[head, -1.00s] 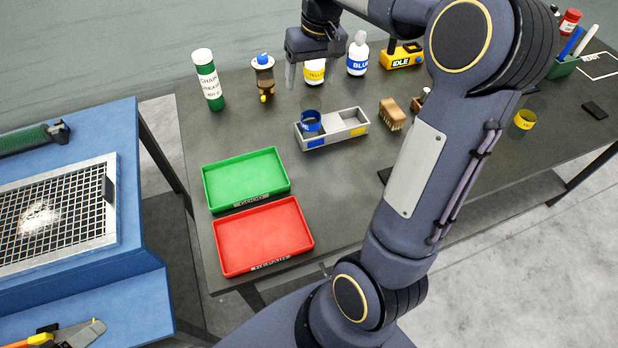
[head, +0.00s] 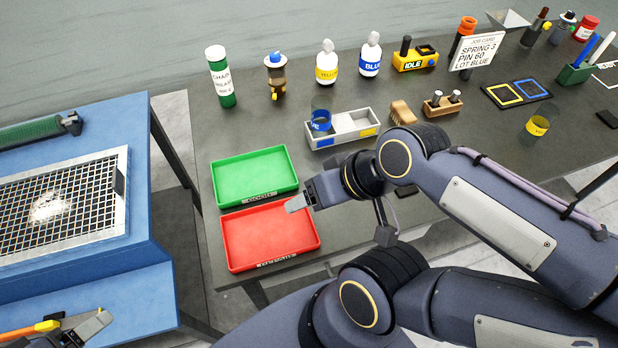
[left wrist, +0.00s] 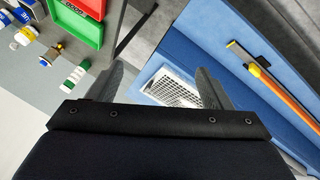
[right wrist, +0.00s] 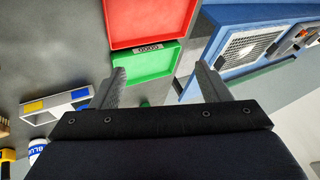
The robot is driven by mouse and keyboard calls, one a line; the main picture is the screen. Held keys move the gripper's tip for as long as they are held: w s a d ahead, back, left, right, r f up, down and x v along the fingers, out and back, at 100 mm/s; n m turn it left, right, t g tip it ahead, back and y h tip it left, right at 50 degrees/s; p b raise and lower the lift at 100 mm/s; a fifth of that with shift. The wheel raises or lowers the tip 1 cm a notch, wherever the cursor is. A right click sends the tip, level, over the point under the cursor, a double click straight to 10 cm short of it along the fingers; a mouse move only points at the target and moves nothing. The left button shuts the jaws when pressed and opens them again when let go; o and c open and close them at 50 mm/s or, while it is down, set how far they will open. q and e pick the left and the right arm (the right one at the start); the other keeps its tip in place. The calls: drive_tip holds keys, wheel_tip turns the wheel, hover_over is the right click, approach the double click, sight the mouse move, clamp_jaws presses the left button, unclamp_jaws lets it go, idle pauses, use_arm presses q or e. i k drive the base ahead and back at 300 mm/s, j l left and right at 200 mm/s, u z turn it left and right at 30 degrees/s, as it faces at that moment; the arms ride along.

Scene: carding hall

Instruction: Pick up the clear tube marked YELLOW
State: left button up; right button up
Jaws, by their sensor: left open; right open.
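The clear tube with a yellow band (head: 537,125) stands on the right part of the dark table, apart from both grippers. Its lettering is too small to read fully. A clear tube with a blue band (head: 320,121) stands in the left part of the grey two-part holder (head: 345,128). My right gripper (head: 298,203) is open and empty above the red tray's right edge; its fingers also show in the right wrist view (right wrist: 158,76). My left gripper (left wrist: 160,72) is open and empty over the blue bench; part of it shows at the head view's lower left.
A green tray (head: 254,176) and a red tray (head: 268,236) lie at the table's left. Bottles, a yellow IDLE device (head: 415,59) and a job card (head: 478,53) line the back. A brush (head: 402,112) and peg block (head: 441,104) stand mid-table. Bare table surrounds the yellow-banded tube.

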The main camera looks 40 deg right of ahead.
sight(547, 113)
drive_tip(key=z, duration=0.45)
drive_tip(key=k+z, duration=0.1)
drive_tip(key=z, duration=0.75)
drive_tip(key=k+z, duration=0.1)
drive_tip(key=z, duration=0.3)
drive_tip(key=l+z, duration=0.1)
drive_tip(key=z, duration=0.35)
drive_tip(key=k+l+z, duration=0.1)
drive_tip(key=z, duration=0.3)
drive_tip(key=i+l+u, duration=0.1)
drive_tip(key=u, duration=1.15)
drive_tip(key=i+l+u, duration=0.15)
drive_tip(key=l+u, duration=0.25)
drive_tip(key=l, duration=0.3)
drive_tip(key=i+l+u, duration=0.1)
drive_tip(key=l+u, duration=0.3)
drive_tip(key=l, duration=0.35)
drive_tip(key=l+u, duration=0.35)
drive_tip(key=l, duration=1)
drive_tip(key=k+l, duration=0.15)
drive_tip(key=l, duration=0.5)
drive_tip(key=l+u, duration=0.1)
drive_tip(key=l, duration=0.5)
drive_tip(key=k, duration=0.05)
